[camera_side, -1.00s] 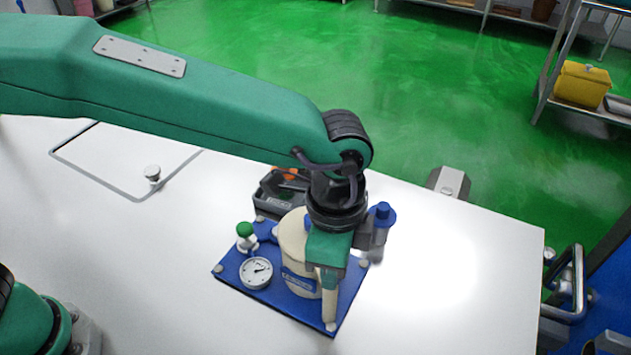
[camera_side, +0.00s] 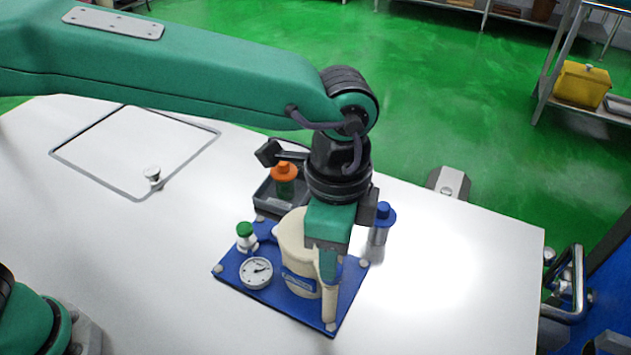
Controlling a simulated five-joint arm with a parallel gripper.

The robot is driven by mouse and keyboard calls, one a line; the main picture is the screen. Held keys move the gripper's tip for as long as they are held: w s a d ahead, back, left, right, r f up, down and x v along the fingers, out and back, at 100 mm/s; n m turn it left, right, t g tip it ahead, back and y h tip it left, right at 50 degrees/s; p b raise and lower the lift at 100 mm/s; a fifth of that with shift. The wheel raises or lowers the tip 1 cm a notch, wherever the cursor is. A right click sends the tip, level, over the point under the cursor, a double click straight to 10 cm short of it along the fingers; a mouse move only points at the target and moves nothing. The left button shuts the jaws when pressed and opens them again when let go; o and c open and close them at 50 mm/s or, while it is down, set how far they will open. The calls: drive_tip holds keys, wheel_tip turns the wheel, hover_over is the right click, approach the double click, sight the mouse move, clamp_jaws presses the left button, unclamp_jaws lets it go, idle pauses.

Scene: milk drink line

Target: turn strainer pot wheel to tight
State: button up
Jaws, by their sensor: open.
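The cream strainer pot (camera_side: 296,250) stands upright on a blue base plate (camera_side: 245,284), with a blue label on its front. My gripper (camera_side: 329,270) points down at the pot's right side, overlapping it in this view. Its green and grey body covers the right part of the pot's top. The jaws are open, with nothing seen held between them. I cannot make out a wheel on the pot; it may be hidden behind my gripper. Whether a finger touches the pot cannot be told.
A round dial gauge (camera_side: 256,272) and a green-capped fitting (camera_side: 246,237) stand left of the pot. A blue-capped cylinder (camera_side: 380,222) stands behind right. A black tray (camera_side: 266,201) with an orange-topped item (camera_side: 284,178) is behind. The white table is clear at right.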

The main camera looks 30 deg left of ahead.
drive_tip(key=shift+r, duration=1.7)
drive_tip(key=shift+w+a+r, duration=0.1)
drive_tip(key=shift+a, duration=0.2)
drive_tip(key=w+a+r+n+t+h, duration=0.15)
drive_tip(key=a+n, duration=0.25)
drive_tip(key=a, duration=0.7)
drive_tip(key=a+r+n+t, duration=0.1)
drive_tip(key=a+r+n, duration=0.2)
drive_tip(key=a, duration=0.7)
drive_tip(key=s+a+f+n+t, duration=0.1)
drive_tip(key=s+a+n, duration=0.3)
drive_tip(key=a, duration=0.4)
drive_tip(key=s+a+f+n+t+y, duration=0.1)
drive_tip(key=s+a+n, duration=0.3)
drive_tip(key=a, duration=0.4)
drive_tip(key=shift+s+f+t, duration=0.55)
drive_tip(key=shift+s+f, duration=0.1)
drive_tip(key=shift+f, duration=0.1)
drive_tip(key=shift+y, duration=0.25)
